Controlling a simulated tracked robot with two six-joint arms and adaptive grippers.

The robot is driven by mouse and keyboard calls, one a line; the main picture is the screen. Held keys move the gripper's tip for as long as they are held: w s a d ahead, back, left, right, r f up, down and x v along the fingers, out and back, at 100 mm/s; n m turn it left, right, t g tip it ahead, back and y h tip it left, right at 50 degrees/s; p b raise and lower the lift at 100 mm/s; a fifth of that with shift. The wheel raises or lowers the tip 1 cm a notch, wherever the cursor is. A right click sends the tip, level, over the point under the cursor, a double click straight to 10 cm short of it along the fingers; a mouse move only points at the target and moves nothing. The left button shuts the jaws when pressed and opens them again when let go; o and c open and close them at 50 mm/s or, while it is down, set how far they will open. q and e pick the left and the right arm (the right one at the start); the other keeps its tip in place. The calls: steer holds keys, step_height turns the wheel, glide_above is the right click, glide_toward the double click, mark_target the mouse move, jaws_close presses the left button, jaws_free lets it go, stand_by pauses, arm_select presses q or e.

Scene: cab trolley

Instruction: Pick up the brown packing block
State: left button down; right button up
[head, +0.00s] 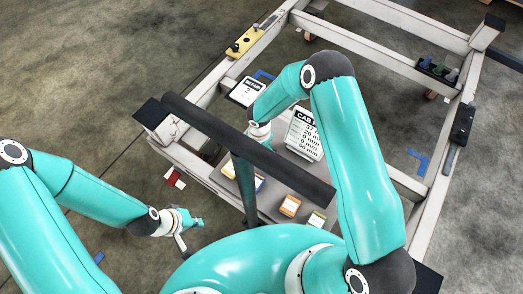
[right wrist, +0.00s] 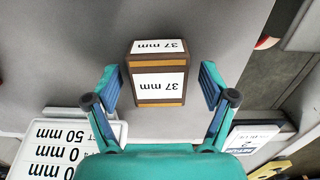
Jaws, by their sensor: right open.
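The brown packing block (right wrist: 157,101) stands on a grey surface in the right wrist view, with white "37 mm" labels on two faces. My right gripper (right wrist: 158,78) is open, with one teal finger on each side of the block and a visible gap on both sides. In the head view the right gripper's wrist (head: 258,132) shows beyond the black bar, and I cannot make out the brown block there. My left gripper (head: 186,228) is open and empty, outside the trolley at the lower left.
The black bar (head: 245,147) crosses the near end of the white-framed trolley (head: 362,46). A "CAB" sign (head: 304,136) and a smaller sign (head: 246,91) stand near the right gripper. An orange block (head: 290,206) sits on the trolley's near part. A yellow tool (head: 243,42) lies on the frame.

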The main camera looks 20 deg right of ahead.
steer(key=c, duration=1.3)
steer(key=shift+r, duration=0.15)
